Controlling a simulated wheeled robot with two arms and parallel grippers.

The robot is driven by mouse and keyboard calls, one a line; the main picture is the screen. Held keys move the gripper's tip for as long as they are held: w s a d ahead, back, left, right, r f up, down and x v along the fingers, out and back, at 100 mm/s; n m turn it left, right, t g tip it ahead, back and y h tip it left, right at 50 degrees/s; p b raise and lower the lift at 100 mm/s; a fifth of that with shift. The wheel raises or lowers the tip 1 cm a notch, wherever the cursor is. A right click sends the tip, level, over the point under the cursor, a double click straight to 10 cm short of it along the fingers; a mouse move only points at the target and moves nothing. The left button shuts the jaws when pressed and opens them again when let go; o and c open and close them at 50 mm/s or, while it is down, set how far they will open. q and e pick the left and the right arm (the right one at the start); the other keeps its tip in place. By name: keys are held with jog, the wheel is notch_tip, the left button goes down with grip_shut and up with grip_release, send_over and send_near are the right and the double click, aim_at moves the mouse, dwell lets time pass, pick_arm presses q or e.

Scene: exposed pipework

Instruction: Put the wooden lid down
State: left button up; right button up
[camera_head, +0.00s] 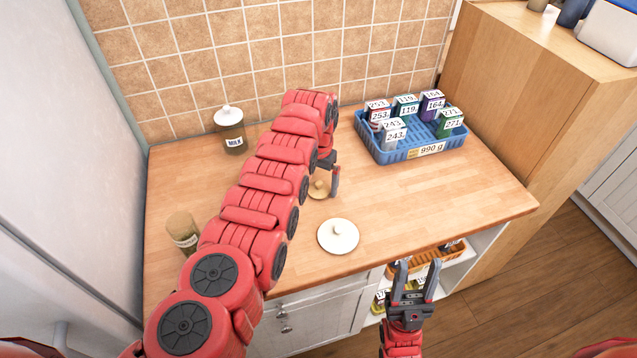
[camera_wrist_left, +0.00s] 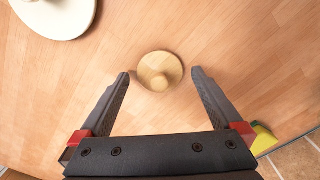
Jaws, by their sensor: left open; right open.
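The small round wooden lid (camera_head: 317,189) with a knob lies on the wooden counter, knob up. It also shows in the left wrist view (camera_wrist_left: 160,72), centred between the two fingertips of my left gripper (camera_wrist_left: 160,74) with a gap on each side. In the head view my left gripper (camera_head: 334,182) is open beside the lid, partly hidden by its own arm. My right gripper (camera_head: 416,268) is open and empty in front of the counter's front edge.
A white lid (camera_head: 338,237) lies near the front edge. An open jar (camera_head: 182,231) stands at the left, a white-lidded MILK jar (camera_head: 232,140) at the back. A blue basket (camera_head: 394,154) with several numbered boxes stands at the back right. The counter's front right (camera_head: 440,215) is clear.

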aim_at(318, 183)
pick_arm(q)
notch_tip(318, 183, up, 12)
jog(key=b, duration=0.2)
jog(key=shift+f, duration=0.2)
jog(key=shift+r, duration=0.1)
dwell(0.3)
